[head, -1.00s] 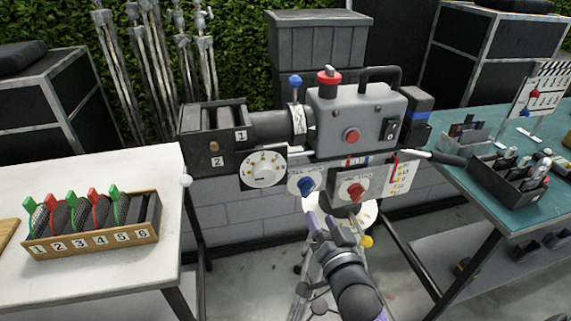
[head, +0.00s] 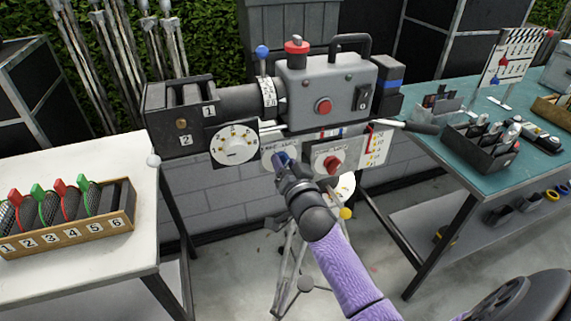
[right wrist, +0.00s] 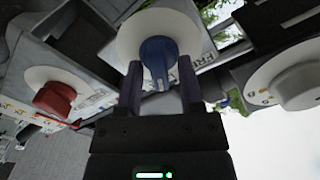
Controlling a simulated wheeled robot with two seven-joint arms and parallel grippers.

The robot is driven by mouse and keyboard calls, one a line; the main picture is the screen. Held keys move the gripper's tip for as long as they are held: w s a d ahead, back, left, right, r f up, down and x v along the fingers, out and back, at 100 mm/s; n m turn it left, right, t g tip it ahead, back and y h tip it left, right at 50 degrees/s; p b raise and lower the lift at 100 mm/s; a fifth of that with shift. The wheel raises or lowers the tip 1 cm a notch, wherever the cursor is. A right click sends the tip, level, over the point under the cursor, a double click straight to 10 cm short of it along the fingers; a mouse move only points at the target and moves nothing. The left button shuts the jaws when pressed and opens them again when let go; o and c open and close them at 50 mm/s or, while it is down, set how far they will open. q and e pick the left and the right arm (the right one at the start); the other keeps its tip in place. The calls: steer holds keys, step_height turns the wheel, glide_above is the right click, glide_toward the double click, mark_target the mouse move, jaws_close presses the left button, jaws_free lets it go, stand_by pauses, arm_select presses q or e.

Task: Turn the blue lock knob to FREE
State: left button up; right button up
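The blue lock knob (right wrist: 157,58) sits on a round white dial (right wrist: 128,42) in the right wrist view, with part of a printed label at its right. My right gripper (right wrist: 160,82) has one finger on each side of the knob's lower end. The fingers are apart, with small gaps beside the knob, so they straddle it. In the head view my right gripper (head: 282,164) covers most of the knob and its pointer, on the panel (head: 267,151) under the camera. My left gripper is not in view.
A red knob (head: 332,164) is close at the right on the same panel. A white numbered dial (head: 235,145) is at the left. The grey camera (head: 325,85) is above. A white table (head: 90,165) and a teal table (head: 490,180) flank the rig.

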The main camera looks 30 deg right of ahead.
jaws_close()
steer(key=shift+n, duration=0.3)
steer(key=shift+a+n+p, duration=0.1)
steer(key=shift+n+p, duration=0.3)
steer(key=shift+n, duration=0.6)
steer(key=n, duration=0.2)
steer(key=shift+n, duration=0.4)
steer(key=shift+w+a+n+p, duration=0.15)
steer(key=shift+n+p, duration=0.3)
steer(key=shift+n, duration=2.65)
